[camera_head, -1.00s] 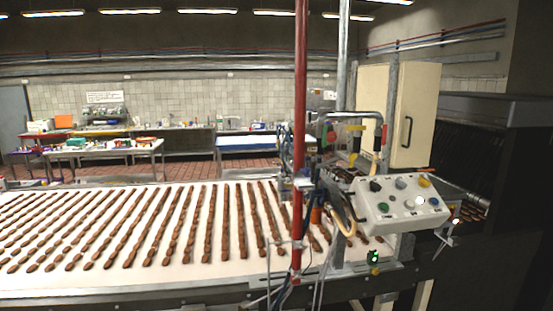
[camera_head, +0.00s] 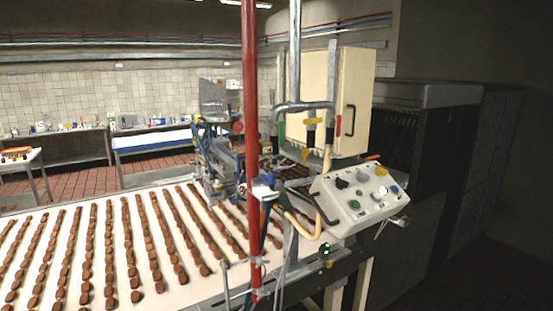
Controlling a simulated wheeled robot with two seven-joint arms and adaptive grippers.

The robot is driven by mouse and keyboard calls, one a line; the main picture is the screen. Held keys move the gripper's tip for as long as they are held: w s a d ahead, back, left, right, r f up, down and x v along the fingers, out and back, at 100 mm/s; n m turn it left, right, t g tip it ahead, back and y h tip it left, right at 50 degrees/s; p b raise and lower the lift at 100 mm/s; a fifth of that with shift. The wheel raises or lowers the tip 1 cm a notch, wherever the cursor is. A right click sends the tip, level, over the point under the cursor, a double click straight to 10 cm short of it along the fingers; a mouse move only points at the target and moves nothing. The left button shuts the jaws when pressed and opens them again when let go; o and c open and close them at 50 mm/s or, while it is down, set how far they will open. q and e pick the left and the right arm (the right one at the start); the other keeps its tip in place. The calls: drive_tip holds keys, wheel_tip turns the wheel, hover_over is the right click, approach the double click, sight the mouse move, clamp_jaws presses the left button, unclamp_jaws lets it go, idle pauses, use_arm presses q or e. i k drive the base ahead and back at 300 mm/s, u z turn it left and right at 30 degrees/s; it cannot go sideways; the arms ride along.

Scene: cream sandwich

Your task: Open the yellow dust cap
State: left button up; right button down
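A small yellow part (camera_head: 316,126) with a dark body below it sits on the grey pipework (camera_head: 304,106) above the control box. I cannot tell whether it is the dust cap, or whether it is open or closed. A yellow button (camera_head: 381,171) is on the sloped face of the white control box (camera_head: 345,205). Neither of my grippers is in view.
A red upright pole (camera_head: 250,130) and a metal pole (camera_head: 295,50) stand in front of the machine. A conveyor (camera_head: 65,200) with rows of brown biscuits fills the left. A beige cabinet (camera_head: 357,90) and a dark machine (camera_head: 425,95) stand behind and right.

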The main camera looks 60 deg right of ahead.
sight(305, 151)
drive_tip(key=z, duration=0.35)
drive_tip(key=i, duration=0.8)
drive_tip(key=z, duration=0.65)
